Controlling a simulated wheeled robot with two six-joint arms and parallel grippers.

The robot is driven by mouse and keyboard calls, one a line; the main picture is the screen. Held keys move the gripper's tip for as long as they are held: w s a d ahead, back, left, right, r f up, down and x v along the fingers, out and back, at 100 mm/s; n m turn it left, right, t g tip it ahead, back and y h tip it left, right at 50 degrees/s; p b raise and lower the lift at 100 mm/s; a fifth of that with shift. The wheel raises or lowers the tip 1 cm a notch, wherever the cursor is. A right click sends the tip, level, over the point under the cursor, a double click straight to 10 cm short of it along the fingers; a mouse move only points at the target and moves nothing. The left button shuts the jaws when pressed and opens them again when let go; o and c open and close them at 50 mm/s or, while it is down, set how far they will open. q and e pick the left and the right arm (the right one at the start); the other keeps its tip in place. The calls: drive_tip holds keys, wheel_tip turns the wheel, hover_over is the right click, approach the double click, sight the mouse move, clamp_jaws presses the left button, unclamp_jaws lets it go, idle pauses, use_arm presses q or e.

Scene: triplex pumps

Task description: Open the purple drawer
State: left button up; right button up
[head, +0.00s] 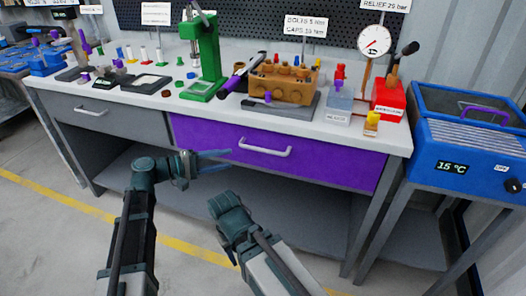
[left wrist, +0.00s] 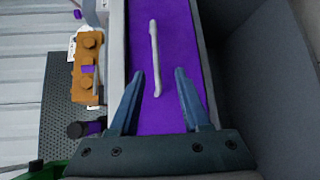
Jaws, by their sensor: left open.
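The purple drawer (head: 335,166) is in the front of the workbench, with its front flush with the bench. Its pale bar handle (head: 265,148) is on the middle of the front. My left gripper (head: 229,160) is open and empty, in front of the drawer and just left of the handle. In the left wrist view the purple drawer (left wrist: 177,45) fills the middle. Its handle (left wrist: 155,50) runs between and beyond the open fingers of my left gripper (left wrist: 160,72). Contact cannot be told. My right arm shows, but its gripper fingers do not.
A grey drawer (head: 75,122) is left of the purple one. On the bench top stand a green press (head: 207,60), an orange pump block (head: 283,82) and a red box (head: 388,98). A blue cooler (head: 455,135) stands at the right. A shelf lies below the drawers.

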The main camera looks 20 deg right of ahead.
sight(263, 149)
use_arm(q)
drive_tip(key=x, duration=0.4)
drive_tip(key=b+x, duration=0.1)
drive_tip(key=x, duration=0.4)
drive_tip(key=b+x, duration=0.1)
drive_tip(key=x, duration=0.4)
drive_tip(key=shift+w+r, duration=0.15)
drive_tip(key=shift+r, duration=0.2)
drive_tip(key=shift+c, duration=0.2)
clamp_jaws()
idle(0.8)
